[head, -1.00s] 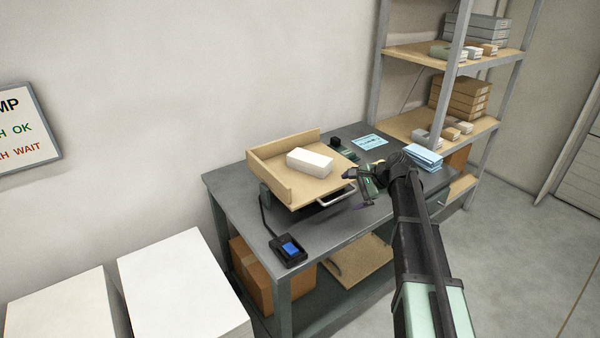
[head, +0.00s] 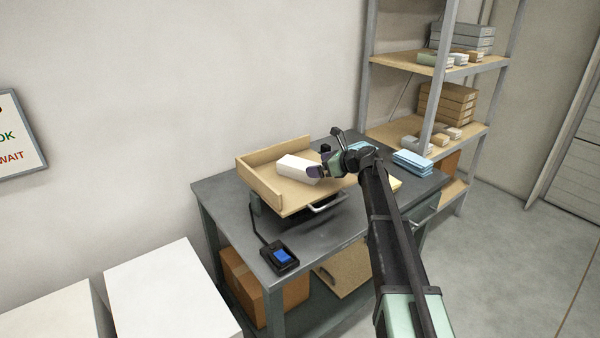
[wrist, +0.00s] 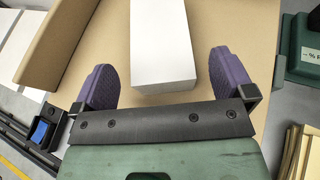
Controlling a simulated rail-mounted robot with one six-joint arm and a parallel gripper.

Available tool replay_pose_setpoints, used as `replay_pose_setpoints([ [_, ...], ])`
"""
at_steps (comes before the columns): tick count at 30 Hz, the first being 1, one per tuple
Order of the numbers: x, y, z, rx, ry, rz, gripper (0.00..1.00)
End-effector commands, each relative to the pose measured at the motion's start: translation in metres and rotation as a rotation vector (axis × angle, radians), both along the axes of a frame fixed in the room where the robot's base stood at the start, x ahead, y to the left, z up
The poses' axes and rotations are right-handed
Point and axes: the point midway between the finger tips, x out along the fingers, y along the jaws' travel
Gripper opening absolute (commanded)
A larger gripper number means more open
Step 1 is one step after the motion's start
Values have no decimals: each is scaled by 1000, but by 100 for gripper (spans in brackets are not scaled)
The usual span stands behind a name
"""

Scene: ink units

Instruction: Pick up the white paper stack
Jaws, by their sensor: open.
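The white paper stack (head: 297,168) lies on the tan wooden tray (head: 262,184), which has raised walls at its left and back. My gripper (head: 318,172) is at the right end of the stack in the head view. In the wrist view the stack (wrist: 163,45) lies straight ahead, its near end about level with the fingertips. The two purple fingers of my gripper (wrist: 160,75) are spread wide, one on each side of the stack's near end, with gaps between. Nothing is held. Whether the fingers are at the stack's height cannot be told.
The tray stands on a grey table (head: 225,205) with a small device with a blue screen (head: 281,256) at the front. A blue stack (head: 412,162) lies at the table's right, beside a shelf (head: 430,134). White-topped blocks (head: 165,295) stand at front left.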

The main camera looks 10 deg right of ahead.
Motion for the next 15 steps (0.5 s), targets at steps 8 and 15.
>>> replay_pose_setpoints([
  [8,27,34,-19,-1,-1,2,100],
  [15,26,34,-17,0,0,1,92],
])
